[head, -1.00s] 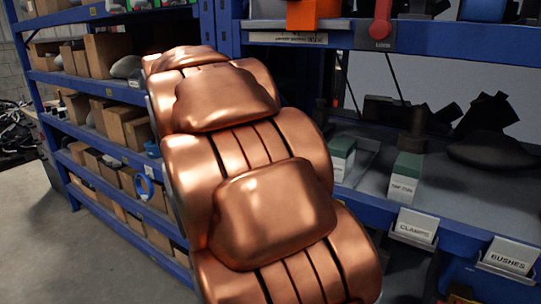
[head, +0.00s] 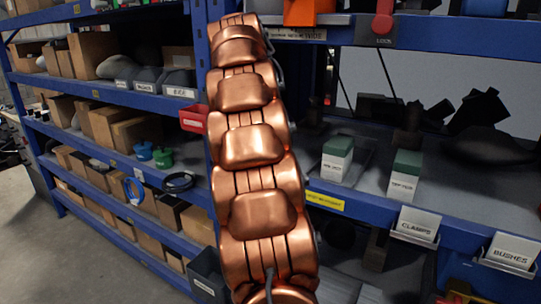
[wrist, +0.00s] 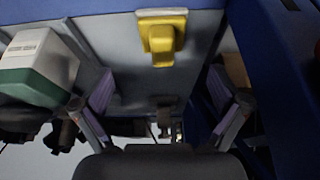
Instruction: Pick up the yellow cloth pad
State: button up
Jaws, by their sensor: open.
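A yellow pad-like object (wrist: 160,42) with a pale upper edge lies on a grey shelf surface in the wrist view, at the top centre. Its cloth texture is too small to make out. My gripper (wrist: 160,85) is open, with its two purple-padded fingers spread apart to the left and right. The yellow object is in line with the gap between the fingers, beyond the fingertips and not touching them. Nothing is between the fingers. In the head view my copper segmented arm stands in front of the shelf, and I see neither the gripper nor the pad there.
A white and green box (wrist: 40,65) stands left of my gripper in the wrist view. A blue shelf part (wrist: 275,80) is close on the right.

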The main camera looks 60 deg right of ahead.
jog(key=shift+p+x, duration=1.2)
jog(key=shift+x, duration=2.6)
jog(key=shift+w+a+f, duration=0.1)
jog(key=shift+w+a, duration=0.05)
jog(key=shift+c, duration=0.3)
jog(key=c, duration=1.2)
